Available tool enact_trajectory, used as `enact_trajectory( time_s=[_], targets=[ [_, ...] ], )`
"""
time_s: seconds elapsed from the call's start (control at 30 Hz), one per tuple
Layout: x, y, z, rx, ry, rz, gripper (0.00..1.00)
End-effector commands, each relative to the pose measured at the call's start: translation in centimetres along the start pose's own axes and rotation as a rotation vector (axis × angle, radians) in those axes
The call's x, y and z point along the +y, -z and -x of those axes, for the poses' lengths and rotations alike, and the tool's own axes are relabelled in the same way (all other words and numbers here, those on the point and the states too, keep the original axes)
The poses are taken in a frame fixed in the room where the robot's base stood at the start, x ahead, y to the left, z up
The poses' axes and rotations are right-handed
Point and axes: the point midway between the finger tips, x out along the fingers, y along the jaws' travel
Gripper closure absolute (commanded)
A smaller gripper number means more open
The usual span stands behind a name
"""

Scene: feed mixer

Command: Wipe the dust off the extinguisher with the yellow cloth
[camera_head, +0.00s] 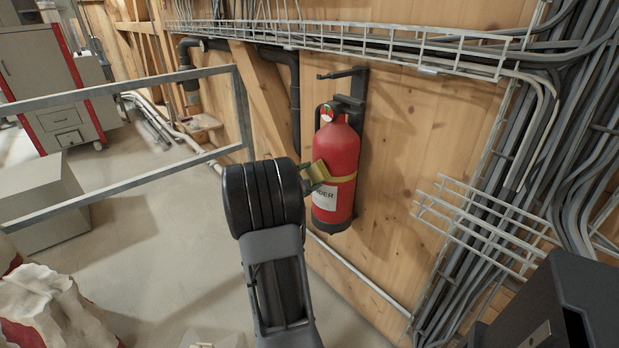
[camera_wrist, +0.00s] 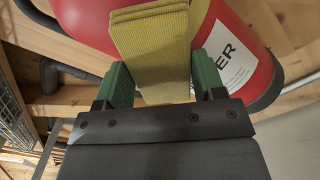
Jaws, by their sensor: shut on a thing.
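The red fire extinguisher (camera_head: 337,160) hangs upright on a black bracket on the wooden wall, and fills the top of the wrist view (camera_wrist: 84,22). It has a white label and a gauge near its top. I cannot make out dust on it. My gripper (camera_wrist: 160,82) is shut on the folded yellow cloth (camera_wrist: 153,45) between its green fingers. The cloth (camera_head: 319,171) is at the left front side of the extinguisher, at mid-height, and looks to be against it. A yellow band crosses the extinguisher there. My arm hides part of the lower left.
A wire cable tray (camera_head: 340,41) runs above the extinguisher. Bundled cables and wire racks (camera_head: 480,225) are to its right. A grey metal rail (camera_head: 120,187) stands at the left. A pipe (camera_head: 360,277) runs along the wall below. The floor at the left is partly open.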

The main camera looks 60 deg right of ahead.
Motion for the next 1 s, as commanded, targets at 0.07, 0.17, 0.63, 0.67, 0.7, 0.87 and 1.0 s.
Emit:
enact_trajectory(
  time_s=[0.07,0.17,0.63,0.67,0.7,0.87,1.0],
  targets=[
    [0.1,0.0,0.2,0.000,-0.001,-0.001,0.56],
    [0.1,0.0,1.1,0.001,-0.002,-0.001,0.56],
    [0.1,0.0,5.5,0.000,-0.002,-0.002,0.56],
    [0.1,0.0,5.7,0.000,-0.003,-0.001,0.56],
    [0.1,0.0,5.8,0.000,-0.002,-0.001,0.56],
    [0.1,0.0,6.0,0.000,-0.001,-0.001,0.56],
    [0.1,-0.1,6.0,-0.001,-0.001,-0.001,0.56]
  ],
)
